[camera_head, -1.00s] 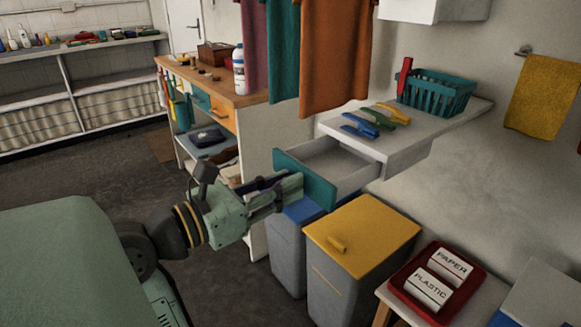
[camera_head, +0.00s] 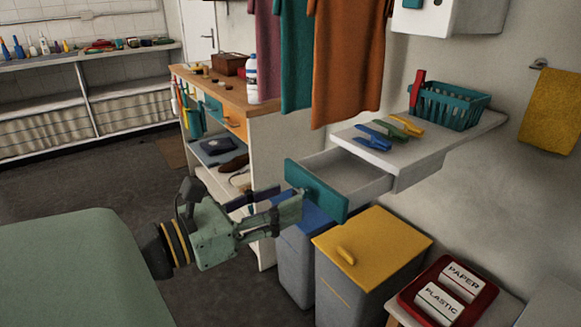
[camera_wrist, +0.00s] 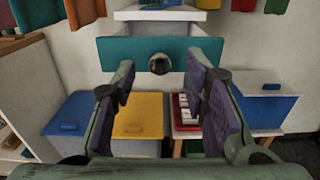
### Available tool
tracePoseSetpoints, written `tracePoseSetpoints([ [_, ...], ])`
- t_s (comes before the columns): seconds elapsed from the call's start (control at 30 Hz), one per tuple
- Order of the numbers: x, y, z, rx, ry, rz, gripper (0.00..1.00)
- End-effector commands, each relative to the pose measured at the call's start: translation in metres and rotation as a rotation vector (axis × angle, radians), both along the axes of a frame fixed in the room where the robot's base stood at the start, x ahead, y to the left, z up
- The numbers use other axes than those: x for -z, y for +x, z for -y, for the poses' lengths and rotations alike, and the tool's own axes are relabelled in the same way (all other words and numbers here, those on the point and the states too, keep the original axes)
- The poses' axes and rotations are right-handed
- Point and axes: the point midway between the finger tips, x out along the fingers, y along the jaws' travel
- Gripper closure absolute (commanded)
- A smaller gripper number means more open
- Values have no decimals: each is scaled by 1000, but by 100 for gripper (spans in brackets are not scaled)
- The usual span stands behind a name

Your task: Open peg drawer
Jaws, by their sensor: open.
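The peg drawer (camera_head: 316,190) has a teal front and hangs under a white wall shelf (camera_head: 395,150). It is pulled out, with its grey, empty-looking inside showing in the head view. In the wrist view its teal front (camera_wrist: 120,50) faces me with a dark round knob (camera_wrist: 159,64) at its middle. My gripper (camera_head: 290,200) is open in front of the drawer front. In the wrist view the two purple-padded fingers (camera_wrist: 160,80) stand apart, left and right of the knob, with nothing between them; they look clear of it.
Blue, green and yellow pegs (camera_head: 395,128) and a teal basket (camera_head: 452,105) rest on the shelf. A yellow-lidded bin (camera_head: 375,245) and a blue-lidded bin (camera_head: 300,255) stand below the drawer. A wooden-topped workbench (camera_head: 222,92) is behind; shirts hang above. Floor at left is open.

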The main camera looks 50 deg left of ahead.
Motion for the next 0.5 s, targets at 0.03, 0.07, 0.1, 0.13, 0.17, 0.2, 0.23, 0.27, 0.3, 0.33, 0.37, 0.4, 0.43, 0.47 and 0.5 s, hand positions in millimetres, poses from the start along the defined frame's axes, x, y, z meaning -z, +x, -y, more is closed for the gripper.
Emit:
tracePoseSetpoints([
  [0.03, 0, -13, -2, -6, 0, 1, 60],
  [0.07, 0, -20, -3, -5, 0, 1, 60],
  [0.1, 0, -29, -4, -6, -1, 1, 60],
  [0.13, 0, -35, -4, -5, 0, 1, 60],
  [0.17, 0, -41, -4, -5, 0, 1, 60],
  [0.2, 0, -49, -5, -4, 0, 0, 60],
  [0.23, 0, -55, -5, -3, 0, 0, 60],
  [0.27, 0, -60, -6, -4, 0, 1, 60],
  [0.3, -1, -66, -6, -3, 1, 1, 60],
  [0.33, 0, -70, -6, -3, 1, 0, 60],
  [0.37, 0, -73, -6, -2, 0, -1, 60],
  [0.4, 0, -77, -7, -2, 0, 0, 60],
  [0.43, 0, -80, -7, -1, 0, 0, 60],
  [0.47, 0, -82, -7, -1, 0, 1, 60],
  [0.5, 0, -84, -7, -1, 0, 1, 60],
])
